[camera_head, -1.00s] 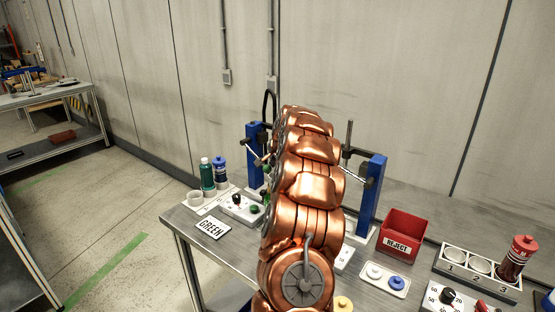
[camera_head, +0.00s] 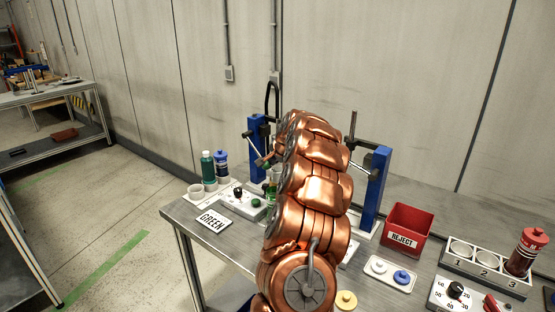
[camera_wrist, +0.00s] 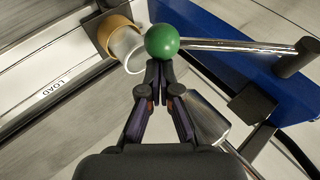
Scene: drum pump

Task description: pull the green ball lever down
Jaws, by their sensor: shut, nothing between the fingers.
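In the wrist view the green ball (camera_wrist: 162,41) sits on the end of a silver lever rod (camera_wrist: 235,46) that runs right to a pivot on a blue post (camera_wrist: 225,20). My gripper (camera_wrist: 160,68) is shut and empty, its fingertips at the ball's lower edge in the picture. I cannot tell whether they touch it. In the head view the left blue post (camera_head: 257,140) carries a rod (camera_head: 253,147) slanting down toward my arm. My arm hides my gripper there.
A second blue post (camera_head: 376,190) with a rod stands right of my arm.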

